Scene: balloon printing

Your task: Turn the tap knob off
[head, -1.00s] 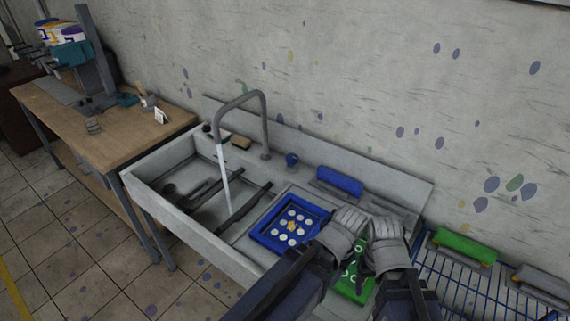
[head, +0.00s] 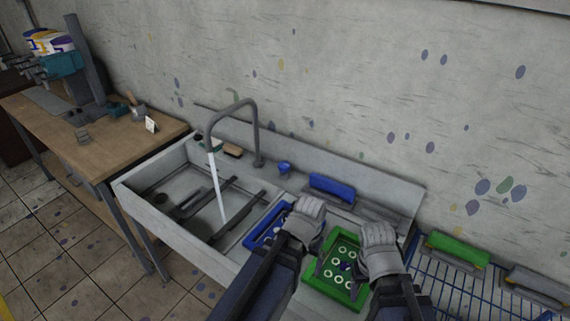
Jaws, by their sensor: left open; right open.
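The blue tap knob (head: 284,168) sits on the sink's back ledge, to the right of the tap. The grey curved tap (head: 257,140) has a white stream of water (head: 216,185) running from its spout into the left basin. My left gripper (head: 306,222) is open, in front of and below the knob, over the right edge of the blue frame. My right gripper (head: 377,254) is open, further right beside the green frame. Neither gripper touches the knob. Their fingertips are hard to make out.
The blue frame (head: 256,236) and green frame (head: 345,296) lie at the sink's right side. A blue-topped squeegee (head: 332,186) lies on the ledge right of the knob. A wire rack (head: 455,290) stands at right, a wooden table (head: 95,160) at left.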

